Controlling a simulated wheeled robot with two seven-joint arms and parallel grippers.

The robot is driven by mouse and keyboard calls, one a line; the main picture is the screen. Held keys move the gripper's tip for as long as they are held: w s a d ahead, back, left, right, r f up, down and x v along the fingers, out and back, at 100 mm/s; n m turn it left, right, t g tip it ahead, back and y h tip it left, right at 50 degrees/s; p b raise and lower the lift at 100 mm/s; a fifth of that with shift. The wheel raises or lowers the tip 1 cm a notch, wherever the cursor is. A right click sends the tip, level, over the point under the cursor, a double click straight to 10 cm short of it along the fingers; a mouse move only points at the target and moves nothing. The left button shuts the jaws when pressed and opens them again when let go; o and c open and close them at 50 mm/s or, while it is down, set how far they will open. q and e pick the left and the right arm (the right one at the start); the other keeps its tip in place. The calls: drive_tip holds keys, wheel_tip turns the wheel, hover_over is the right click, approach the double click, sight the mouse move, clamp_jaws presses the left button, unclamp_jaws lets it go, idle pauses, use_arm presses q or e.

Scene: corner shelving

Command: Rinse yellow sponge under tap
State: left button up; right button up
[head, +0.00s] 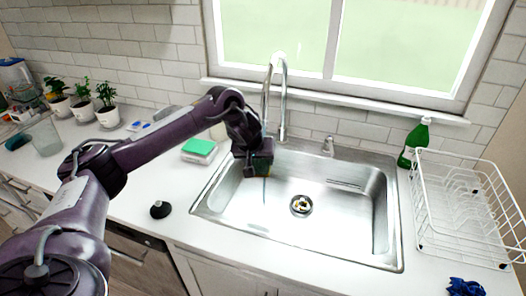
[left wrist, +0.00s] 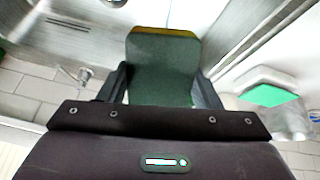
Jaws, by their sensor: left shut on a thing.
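My left gripper (head: 262,168) is over the left part of the steel sink (head: 345,215), below and slightly left of the tap (head: 276,85). It is shut on the yellow sponge, whose dark green face and yellow edge show between the fingers in the left wrist view (left wrist: 162,65). In the head view the fingers hide most of the sponge. A thin bluish line runs below the gripper; I cannot tell whether it is water. My right gripper is not in view.
A green-topped block (head: 199,147) lies on the counter left of the sink. A black knob-like object (head: 160,209) stands in front of it. A green bottle (head: 414,142) and white dish rack (head: 462,205) stand at right. A blue cloth (head: 465,287) lies at front right. The basin's right side is free.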

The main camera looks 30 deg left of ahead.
use_arm(q)
drive_tip(key=s+p, duration=0.1)
drive_tip(key=s, duration=0.1)
drive_tip(key=s+d+p, duration=0.1)
drive_tip(key=s, duration=0.1)
drive_tip(key=shift+s+p, duration=0.3)
drive_tip(key=shift+s, duration=0.05)
idle(1.1)
drive_tip(key=s+d+r+p, duration=0.1)
drive_tip(key=s+r+p, duration=0.3)
drive_tip(key=p, duration=0.3)
drive_tip(key=shift+s, duration=0.45)
drive_tip(key=shift+d, duration=0.1)
